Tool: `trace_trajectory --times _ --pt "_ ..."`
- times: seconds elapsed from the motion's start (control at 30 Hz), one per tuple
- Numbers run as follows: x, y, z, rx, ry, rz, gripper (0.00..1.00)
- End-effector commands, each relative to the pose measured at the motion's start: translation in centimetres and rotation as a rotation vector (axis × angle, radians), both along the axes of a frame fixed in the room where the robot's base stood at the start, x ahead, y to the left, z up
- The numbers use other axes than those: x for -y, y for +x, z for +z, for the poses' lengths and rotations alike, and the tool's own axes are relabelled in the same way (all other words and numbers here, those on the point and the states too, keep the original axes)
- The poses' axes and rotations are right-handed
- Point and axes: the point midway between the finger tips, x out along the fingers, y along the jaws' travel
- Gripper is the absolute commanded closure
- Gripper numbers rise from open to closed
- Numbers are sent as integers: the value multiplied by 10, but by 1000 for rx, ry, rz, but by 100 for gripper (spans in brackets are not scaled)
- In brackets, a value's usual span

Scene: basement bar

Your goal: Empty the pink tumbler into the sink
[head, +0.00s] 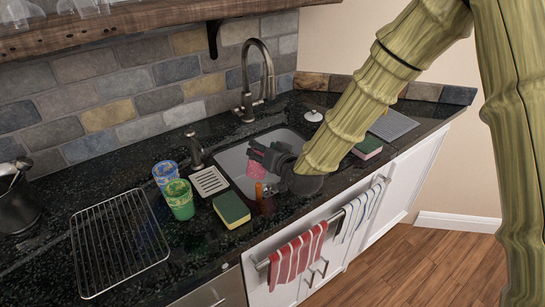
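The pink tumbler (256,170) shows as a small patch of pink between the dark fingers of my gripper (262,172), over the sink (232,161). The fingers lie on both sides of it and seem to hold it. Most of the tumbler is hidden by my gripper and arm, so its tilt and contents cannot be told. The grey sink basin is set into the dark counter, and my arm covers its right part.
A tall faucet (258,75) rises behind the basin. A wire rack (118,243) lies at left. Another sponge (368,147) lies at right.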

Motion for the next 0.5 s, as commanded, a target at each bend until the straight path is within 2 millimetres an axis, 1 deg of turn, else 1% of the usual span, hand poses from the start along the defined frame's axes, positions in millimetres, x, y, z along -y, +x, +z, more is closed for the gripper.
trace_trajectory --times 0.17,0.27,0.5 --pt "8 14 -19 -102 56 -4 99" --pt "9 16 -18 -157 87 -2 99" --pt "13 22 -32 -295 162 -3 99"
